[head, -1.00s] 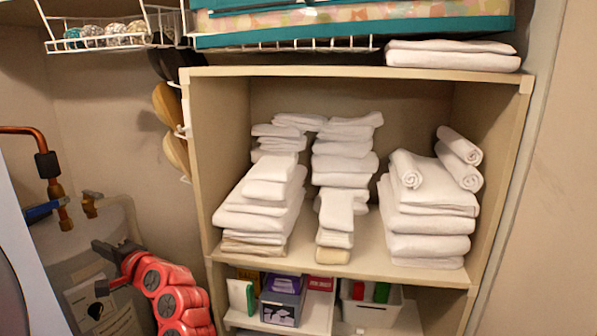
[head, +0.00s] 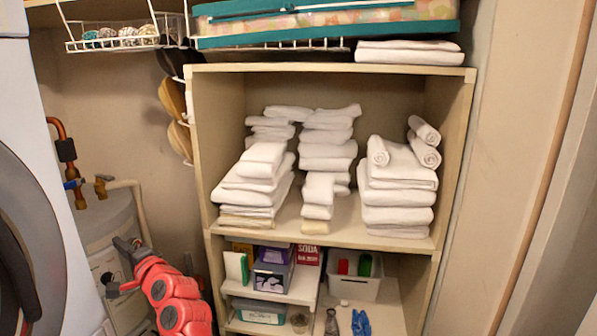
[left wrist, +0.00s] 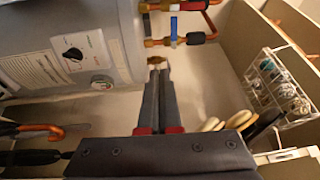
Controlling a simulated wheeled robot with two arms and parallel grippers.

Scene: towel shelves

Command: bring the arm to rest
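My left arm, red and dark, comes up at the lower left of the head view. Its dark left gripper (head: 121,244) is in front of the water heater (head: 104,222), apart from the shelves. In the left wrist view the gripper's two dark fingers (left wrist: 160,75) lie side by side, shut with nothing seen between them. They point toward the heater's pipes (left wrist: 178,40). My right gripper is in neither view.
A shelf unit (head: 466,120) holds stacked white towels (head: 397,195) and rolled ones. Boxes and a white bin (head: 354,285) are below. A wire basket (head: 112,42) hangs at upper left. A white front-loading machine (head: 30,160) stands at the left edge.

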